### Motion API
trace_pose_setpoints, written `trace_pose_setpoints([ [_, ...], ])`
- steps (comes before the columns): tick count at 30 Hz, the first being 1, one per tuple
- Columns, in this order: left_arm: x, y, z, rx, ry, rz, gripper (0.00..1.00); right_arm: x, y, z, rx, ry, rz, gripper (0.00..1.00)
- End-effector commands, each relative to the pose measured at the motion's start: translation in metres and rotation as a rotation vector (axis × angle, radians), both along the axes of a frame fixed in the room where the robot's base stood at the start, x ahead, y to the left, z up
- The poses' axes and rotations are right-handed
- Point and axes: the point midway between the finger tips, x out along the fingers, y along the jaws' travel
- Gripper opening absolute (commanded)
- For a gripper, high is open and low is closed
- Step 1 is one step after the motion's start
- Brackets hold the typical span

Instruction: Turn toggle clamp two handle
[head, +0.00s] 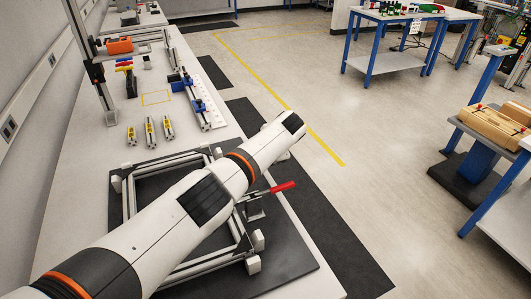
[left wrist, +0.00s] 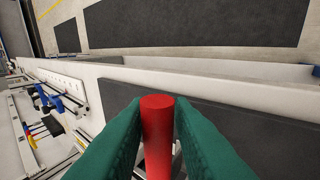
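A red cylindrical handle (left wrist: 158,135) stands between the two green fingers of my left gripper (left wrist: 158,122) in the left wrist view. The fingers lie close against both sides of it, with no clear gap, so the gripper looks shut on it. In the head view, a toggle clamp with a red handle (head: 283,187) sits on the right side of the metal frame (head: 128,200). Its handle points right. My left arm crosses over the frame and hides much of it, along with the left gripper. I cannot tell whether both views show the same handle. My right gripper is out of view.
The frame rests on a dark mat (head: 292,262) on the white table (head: 85,150). Several yellow-marked parts (head: 150,132) stand beyond it. A blue and silver rail fixture (head: 197,100) lies farther back. Open floor (head: 350,215) is to the right.

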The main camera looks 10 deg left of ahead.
Motion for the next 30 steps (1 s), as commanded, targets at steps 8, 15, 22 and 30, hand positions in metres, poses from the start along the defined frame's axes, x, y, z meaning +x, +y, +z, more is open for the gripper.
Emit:
trace_pose_setpoints([
  [8,0.0,0.0,0.0,-0.001,-0.001,0.0,0.37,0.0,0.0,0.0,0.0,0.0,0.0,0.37],
  [15,-0.002,-0.003,0.007,-0.002,-0.003,-0.001,0.37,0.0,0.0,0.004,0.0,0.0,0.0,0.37],
  [22,-0.014,-0.016,0.033,-0.004,-0.004,-0.003,0.37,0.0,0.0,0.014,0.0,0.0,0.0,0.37],
  [30,-0.036,-0.037,0.075,-0.003,-0.003,-0.001,0.37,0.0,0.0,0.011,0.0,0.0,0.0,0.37],
])
